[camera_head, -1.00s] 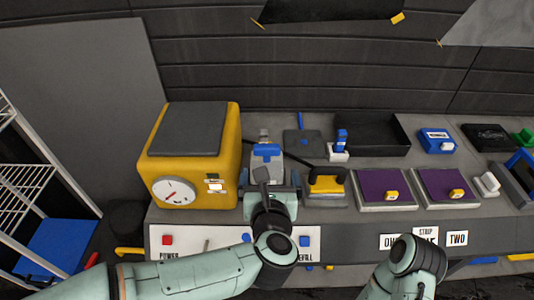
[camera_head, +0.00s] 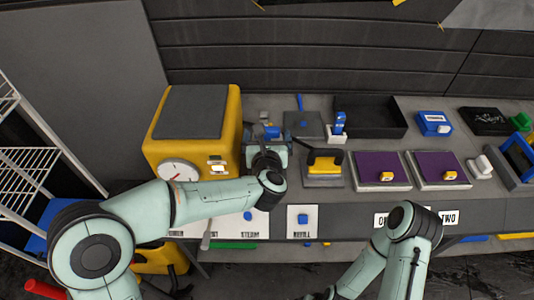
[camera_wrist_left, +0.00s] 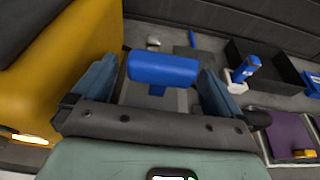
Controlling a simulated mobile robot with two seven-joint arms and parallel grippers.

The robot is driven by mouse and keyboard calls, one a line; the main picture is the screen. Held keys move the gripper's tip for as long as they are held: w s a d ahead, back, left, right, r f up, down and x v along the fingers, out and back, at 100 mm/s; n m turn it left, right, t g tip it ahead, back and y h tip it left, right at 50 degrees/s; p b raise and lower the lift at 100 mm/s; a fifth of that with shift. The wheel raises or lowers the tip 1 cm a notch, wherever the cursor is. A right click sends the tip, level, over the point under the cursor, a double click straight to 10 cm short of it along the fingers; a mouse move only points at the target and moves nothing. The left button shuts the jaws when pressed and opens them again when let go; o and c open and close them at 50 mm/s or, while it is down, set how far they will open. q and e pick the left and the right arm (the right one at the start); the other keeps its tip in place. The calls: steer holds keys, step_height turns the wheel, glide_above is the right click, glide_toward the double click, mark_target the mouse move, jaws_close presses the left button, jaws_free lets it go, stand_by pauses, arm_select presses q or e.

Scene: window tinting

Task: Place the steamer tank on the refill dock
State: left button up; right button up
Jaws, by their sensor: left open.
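The steamer tank, a grey body with a blue T-shaped handle (camera_wrist_left: 162,70), stands on the bench just right of the yellow steamer (camera_head: 195,120). In the head view only a bit of its blue top (camera_head: 271,132) shows behind my left gripper (camera_head: 266,148). In the left wrist view my left gripper (camera_wrist_left: 158,88) is open, with a finger on each side of the handle and gaps between. My right gripper is out of view.
A black-and-yellow handled tool (camera_head: 324,165) stands close right of the tank. Beyond are a blue bottle (camera_head: 339,123), a black tray (camera_head: 368,135) and purple pads (camera_head: 381,168). A REFILL label with a blue button (camera_head: 303,217) is on the bench front.

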arm_select(q)
steer(key=shift+x, duration=0.9)
steer(key=shift+s+r, duration=0.1)
steer(key=shift+s, duration=0.1)
steer(key=c, duration=1.8)
steer(key=shift+r, duration=0.1)
